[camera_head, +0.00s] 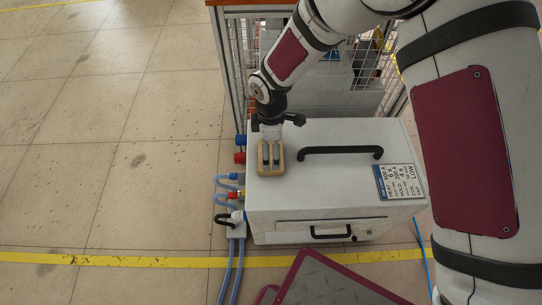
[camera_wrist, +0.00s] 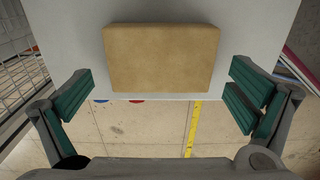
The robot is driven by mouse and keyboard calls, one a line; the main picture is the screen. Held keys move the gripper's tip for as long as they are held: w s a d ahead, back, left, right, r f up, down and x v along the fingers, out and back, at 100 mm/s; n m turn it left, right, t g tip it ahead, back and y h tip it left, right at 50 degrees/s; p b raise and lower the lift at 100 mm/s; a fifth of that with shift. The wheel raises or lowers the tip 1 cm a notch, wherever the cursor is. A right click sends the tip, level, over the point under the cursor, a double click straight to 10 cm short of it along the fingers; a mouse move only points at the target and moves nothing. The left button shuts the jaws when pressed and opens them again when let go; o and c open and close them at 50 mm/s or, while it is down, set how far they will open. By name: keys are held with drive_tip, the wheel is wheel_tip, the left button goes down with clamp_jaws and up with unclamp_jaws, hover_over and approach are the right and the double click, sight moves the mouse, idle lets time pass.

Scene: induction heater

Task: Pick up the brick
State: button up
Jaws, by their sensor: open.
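The tan, block-shaped brick (camera_head: 271,171) lies on the top left end of the white heater box (camera_head: 330,190). In the wrist view the brick (camera_wrist: 161,57) sits centrally on the white top, slightly ahead of my fingertips. My gripper (camera_wrist: 160,92) is open, with one green-padded finger to each side of the brick and a gap on both sides. In the head view my gripper (camera_head: 271,150) comes down right over the brick and hides part of it. I cannot tell how much height is left between the fingertips and the brick.
A black handle (camera_head: 340,151) stands up from the box top, right of the brick. Blue hoses (camera_head: 232,265) and red and blue fittings (camera_head: 239,157) are at the box's left side. A wire-mesh cage (camera_head: 372,75) stands behind. Tiled floor at left is clear.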

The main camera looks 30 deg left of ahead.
sight(271, 154)
wheel_tip(271, 154, down, 4)
drive_tip(key=shift+r+b, duration=0.25)
drive_tip(key=shift+b, duration=0.15)
drive_tip(key=c, duration=1)
